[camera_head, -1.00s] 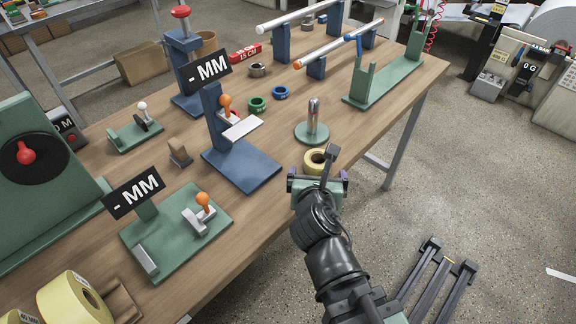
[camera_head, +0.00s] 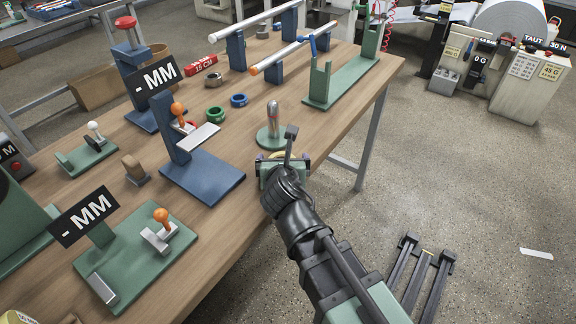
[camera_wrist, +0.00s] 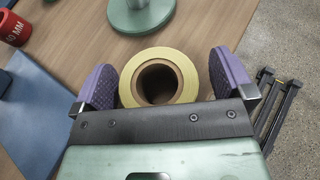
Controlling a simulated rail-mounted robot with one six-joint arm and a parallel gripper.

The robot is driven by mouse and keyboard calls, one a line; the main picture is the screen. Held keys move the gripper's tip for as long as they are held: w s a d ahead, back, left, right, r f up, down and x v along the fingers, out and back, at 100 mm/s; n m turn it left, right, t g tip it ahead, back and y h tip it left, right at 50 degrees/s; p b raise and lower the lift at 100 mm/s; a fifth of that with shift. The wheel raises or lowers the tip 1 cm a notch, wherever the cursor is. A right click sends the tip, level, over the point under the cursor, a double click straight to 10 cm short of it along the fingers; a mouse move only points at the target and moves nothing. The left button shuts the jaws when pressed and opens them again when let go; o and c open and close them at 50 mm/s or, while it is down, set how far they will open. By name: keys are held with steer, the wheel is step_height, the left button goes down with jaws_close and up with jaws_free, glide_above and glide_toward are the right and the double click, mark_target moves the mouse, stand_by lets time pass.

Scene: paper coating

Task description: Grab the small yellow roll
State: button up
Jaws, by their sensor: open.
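The small yellow roll (camera_wrist: 185,66) lies on the wooden table with its brown core hole facing up in the wrist view. My gripper (camera_wrist: 164,80) is open, with one purple-padded finger on the left and one on the right of the roll. A narrow gap shows on each side, so the fingers seem apart from it. In the head view my gripper (camera_head: 284,168) is at the table's near right edge and mostly hides the roll (camera_head: 277,155); only a sliver of yellow shows.
A green round base with a metal post (camera_head: 273,132) stands just behind the roll. A blue stand (camera_head: 205,178) is to the left. Green and blue rings (camera_head: 239,100) lie farther back. The table edge drops to open floor on the right.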

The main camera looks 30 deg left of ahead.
steer(key=shift+s+r, duration=0.1)
steer(key=shift+s, duration=0.1)
steer(key=shift+c, duration=0.8)
steer(key=c, duration=0.8)
